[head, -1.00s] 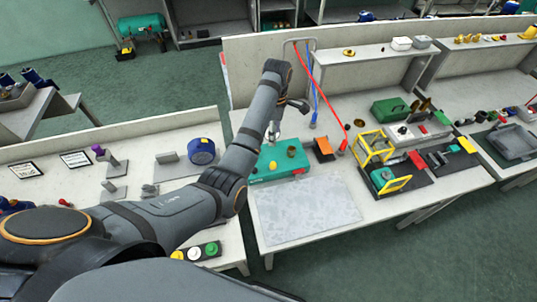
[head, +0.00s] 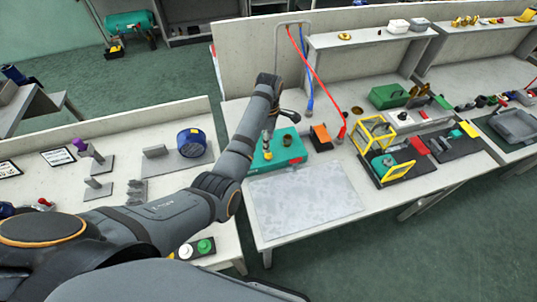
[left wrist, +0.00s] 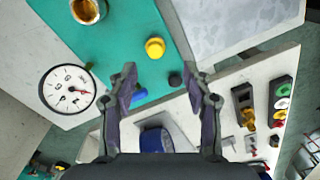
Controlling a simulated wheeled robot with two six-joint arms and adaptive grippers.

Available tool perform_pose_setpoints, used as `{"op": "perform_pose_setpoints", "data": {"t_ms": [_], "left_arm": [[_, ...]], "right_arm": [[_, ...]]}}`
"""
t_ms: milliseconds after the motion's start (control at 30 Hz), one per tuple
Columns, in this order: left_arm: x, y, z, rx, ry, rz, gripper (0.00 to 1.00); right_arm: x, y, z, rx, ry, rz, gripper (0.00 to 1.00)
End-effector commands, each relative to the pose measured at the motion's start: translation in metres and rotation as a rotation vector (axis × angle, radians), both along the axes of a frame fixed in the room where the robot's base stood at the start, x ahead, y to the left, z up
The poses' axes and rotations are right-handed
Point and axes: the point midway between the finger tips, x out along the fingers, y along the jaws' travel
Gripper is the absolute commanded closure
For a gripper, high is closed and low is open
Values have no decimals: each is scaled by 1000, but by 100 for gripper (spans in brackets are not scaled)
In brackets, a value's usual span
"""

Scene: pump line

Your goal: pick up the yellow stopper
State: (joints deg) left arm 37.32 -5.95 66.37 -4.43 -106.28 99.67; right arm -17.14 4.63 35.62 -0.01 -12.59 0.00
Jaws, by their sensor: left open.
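The yellow stopper (left wrist: 155,47) stands on the teal box (left wrist: 120,45) in the left wrist view, a little beyond my fingertips and roughly between them. My left gripper (left wrist: 160,72) is open and empty, with its two dark fingers apart. In the head view, the yellow stopper (head: 267,155) is a small spot on the teal box (head: 290,155). My left gripper (head: 269,126) hangs above the box's left part there and is partly covered by my arm. My right gripper is not in view.
A white dial gauge (left wrist: 67,88) and a brass-coloured port (left wrist: 87,10) are by the stopper. Small blue and black knobs sit near the box edge. An orange block (head: 321,137) and yellow frame (head: 372,138) stand to the right. A bare grey plate (head: 305,203) lies in front.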

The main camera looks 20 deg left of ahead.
Motion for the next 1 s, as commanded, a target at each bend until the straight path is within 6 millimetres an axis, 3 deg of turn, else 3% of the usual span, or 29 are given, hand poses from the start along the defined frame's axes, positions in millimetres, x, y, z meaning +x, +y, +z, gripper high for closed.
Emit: {"op": "perform_pose_setpoints", "data": {"t_ms": [267, 600, 833, 1000], "left_arm": [[0, 0, -15, 0, 0, 0, 50], [3, 1, -63, 1, 0, 0, 50], [3, 1, -65, 0, -1, 0, 50], [3, 1, -65, 0, -1, 0, 72]], "right_arm": [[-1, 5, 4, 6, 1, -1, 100], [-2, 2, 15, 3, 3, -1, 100], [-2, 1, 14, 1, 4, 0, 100], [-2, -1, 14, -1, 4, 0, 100]]}}
